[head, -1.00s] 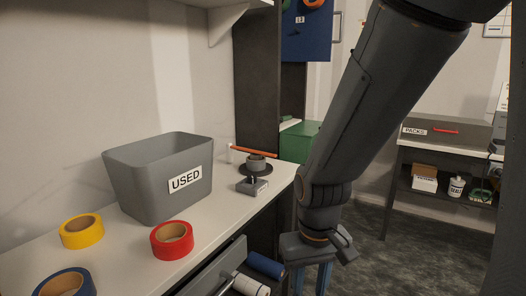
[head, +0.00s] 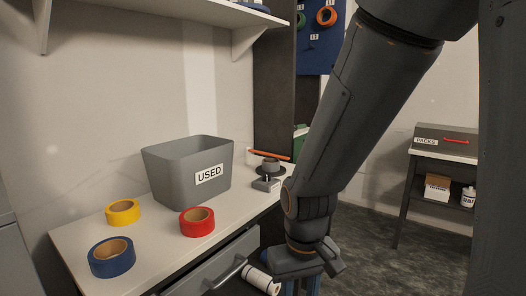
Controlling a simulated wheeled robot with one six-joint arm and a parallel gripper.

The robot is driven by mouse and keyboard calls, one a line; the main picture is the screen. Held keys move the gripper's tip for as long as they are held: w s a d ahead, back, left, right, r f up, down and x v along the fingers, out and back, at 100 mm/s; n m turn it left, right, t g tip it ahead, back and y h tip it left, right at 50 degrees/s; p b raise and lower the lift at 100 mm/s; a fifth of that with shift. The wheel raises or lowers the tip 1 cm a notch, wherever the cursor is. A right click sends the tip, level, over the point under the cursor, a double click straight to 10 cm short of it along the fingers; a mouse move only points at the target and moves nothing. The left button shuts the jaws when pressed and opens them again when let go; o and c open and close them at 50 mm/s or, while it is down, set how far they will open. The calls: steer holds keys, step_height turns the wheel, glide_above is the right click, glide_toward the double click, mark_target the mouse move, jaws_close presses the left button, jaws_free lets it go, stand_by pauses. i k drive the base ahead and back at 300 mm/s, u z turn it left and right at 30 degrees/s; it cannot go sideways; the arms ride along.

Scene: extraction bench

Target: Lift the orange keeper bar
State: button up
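The orange keeper bar (head: 268,155) is a thin bar at the far right end of the bench. It lies roughly level across the top of a small dark grey fixture (head: 270,168), and its right end is close to my arm's outline. My gripper (head: 300,287) points down at the bottom of the head view, in front of the bench and lower than the bar. Only the upper parts of its blue fingers show, so its opening is hidden. It is apart from the bar.
A grey bin (head: 165,178) marked USED stands on the bench (head: 75,238). Yellow (head: 123,213), red (head: 197,222) and blue (head: 111,258) tape rolls lie in front of it. A drawer (head: 215,272) below is open, with a white roll (head: 262,280). A shelf (head: 150,10) hangs above.

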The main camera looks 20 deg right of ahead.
mark_target(263, 153)
steer(key=i, duration=0.95)
steer(key=z, duration=0.2)
